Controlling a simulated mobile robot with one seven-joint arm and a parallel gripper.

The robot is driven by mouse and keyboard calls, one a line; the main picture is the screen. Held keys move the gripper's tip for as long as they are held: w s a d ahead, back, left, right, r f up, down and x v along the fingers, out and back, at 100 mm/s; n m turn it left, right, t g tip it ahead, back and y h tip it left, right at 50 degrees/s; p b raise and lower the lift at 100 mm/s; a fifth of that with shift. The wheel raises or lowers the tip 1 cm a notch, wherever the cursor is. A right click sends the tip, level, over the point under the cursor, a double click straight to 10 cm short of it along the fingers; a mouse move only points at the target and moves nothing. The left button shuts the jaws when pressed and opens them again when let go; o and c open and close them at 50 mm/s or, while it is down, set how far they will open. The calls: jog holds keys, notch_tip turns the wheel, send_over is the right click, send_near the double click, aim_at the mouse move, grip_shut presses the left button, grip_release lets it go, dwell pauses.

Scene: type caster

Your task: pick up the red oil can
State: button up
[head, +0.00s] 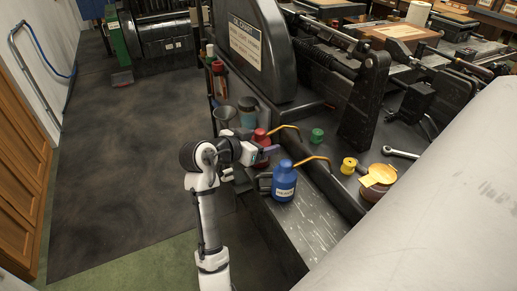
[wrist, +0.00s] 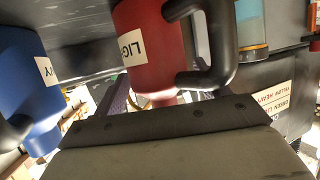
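The red oil can (head: 262,136) stands on the dark machine bed, with a yellow spout pointing right. In the wrist view the red can (wrist: 150,50) appears upside down and close, with a white label and a black handle on its right. My gripper (head: 268,150) is at the red can, partly covering its lower body in the head view. One purplish finger (wrist: 117,98) shows left of the can; the other is mostly hidden behind the can's handle. The fingers look apart. I cannot tell whether they touch the can.
A blue oil can (head: 284,184) stands just in front and right, close to my gripper.

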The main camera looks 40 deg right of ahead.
jog(key=c, duration=1)
jog(key=shift+o, duration=0.2)
